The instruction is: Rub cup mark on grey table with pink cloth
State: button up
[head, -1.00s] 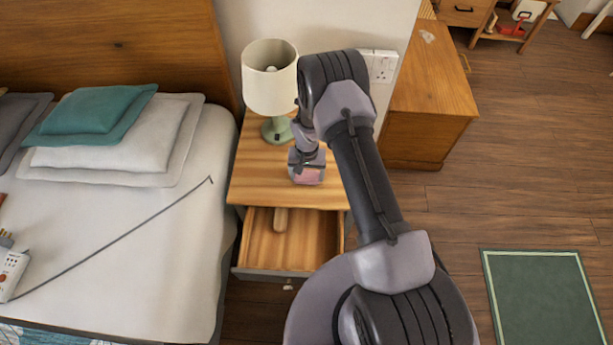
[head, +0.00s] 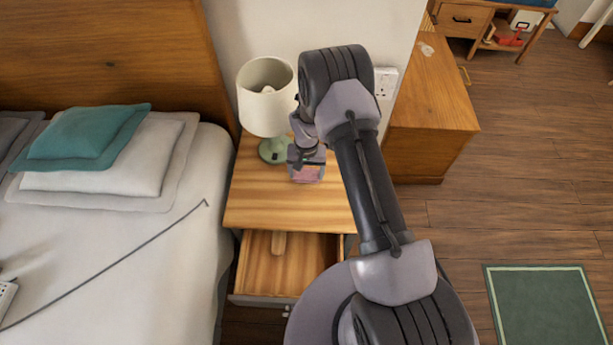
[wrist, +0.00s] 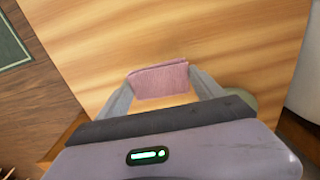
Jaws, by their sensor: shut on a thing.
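My gripper (head: 306,174) is shut on the pink cloth (wrist: 158,80), which hangs folded between the two fingers in the wrist view. In the head view the cloth (head: 307,174) shows as a small pink patch over the back right of the bedside table top (head: 270,205). The table has a bare wooden top and a greyish drawer front. I cannot tell whether the cloth touches the top. I see no cup mark on the visible top; my arm and gripper hide part of it.
A cream lamp (head: 266,98) with a green base stands close left of my gripper. The table's drawer (head: 300,262) is pulled open. A bed (head: 120,240) is at the left. A wooden cabinet (head: 430,100) with a small pale patch on top stands at the right.

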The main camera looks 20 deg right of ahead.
jog(key=shift+r+p, duration=1.25)
jog(key=shift+r, duration=1.3)
